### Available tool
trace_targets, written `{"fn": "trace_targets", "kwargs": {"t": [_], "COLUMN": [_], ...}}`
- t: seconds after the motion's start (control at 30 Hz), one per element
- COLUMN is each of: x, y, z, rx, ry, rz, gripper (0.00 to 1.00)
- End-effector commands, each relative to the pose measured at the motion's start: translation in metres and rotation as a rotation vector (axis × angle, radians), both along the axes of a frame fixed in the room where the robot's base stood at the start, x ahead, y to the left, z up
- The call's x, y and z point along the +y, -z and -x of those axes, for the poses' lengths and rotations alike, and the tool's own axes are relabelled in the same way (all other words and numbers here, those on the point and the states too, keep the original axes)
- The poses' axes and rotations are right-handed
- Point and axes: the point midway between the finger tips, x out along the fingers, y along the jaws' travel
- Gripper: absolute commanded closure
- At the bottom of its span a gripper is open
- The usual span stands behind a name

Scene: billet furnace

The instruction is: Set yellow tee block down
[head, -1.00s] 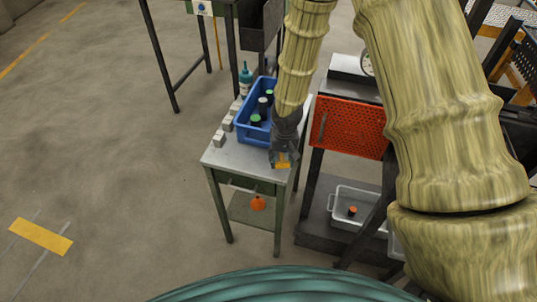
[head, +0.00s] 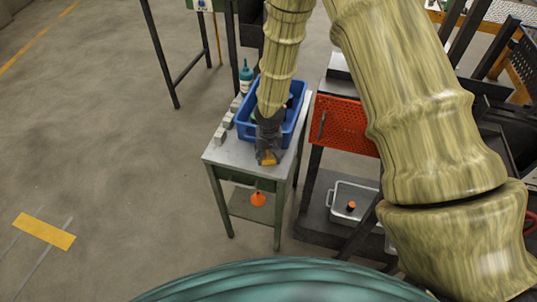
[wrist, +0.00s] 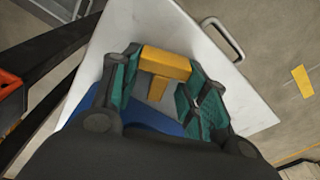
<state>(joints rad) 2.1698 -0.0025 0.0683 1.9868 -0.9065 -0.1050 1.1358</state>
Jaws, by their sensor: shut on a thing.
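The yellow tee block (wrist: 166,63) is held between the teal-padded fingers of my gripper (wrist: 160,85) in the wrist view, with its crossbar at the fingertips and its stem toward the palm. In the head view the yellow block (head: 268,158) shows at the lower end of my gripper (head: 267,152), over the front part of the small table's pale top (head: 222,155). I cannot tell whether the block touches the tabletop.
A blue crate (head: 243,130) with bottles stands just behind my gripper. Several grey blocks (head: 220,134) line the table's left edge, and a teal bottle (head: 246,78) stands at the back. An orange perforated panel (head: 344,126) is to the right. The front left tabletop is clear.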

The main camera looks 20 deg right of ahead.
Motion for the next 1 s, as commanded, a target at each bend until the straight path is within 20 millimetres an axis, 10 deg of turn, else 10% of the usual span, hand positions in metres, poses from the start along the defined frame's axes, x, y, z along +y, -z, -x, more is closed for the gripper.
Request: {"fn": "trace_targets", "kwargs": {"t": [0.1,0.13,0.23,1.0], "x": [0.000,0.000,0.000,0.001], "y": [0.004,0.003,0.003,-0.039], "z": [0.000,0.000,0.000,0.004], "rx": [0.000,0.000,0.000,-0.001], "ry": [0.000,0.000,0.000,0.002], "rz": [0.000,0.000,0.000,-0.001], "gripper": [0.89,0.50,0.34,0.34]}}
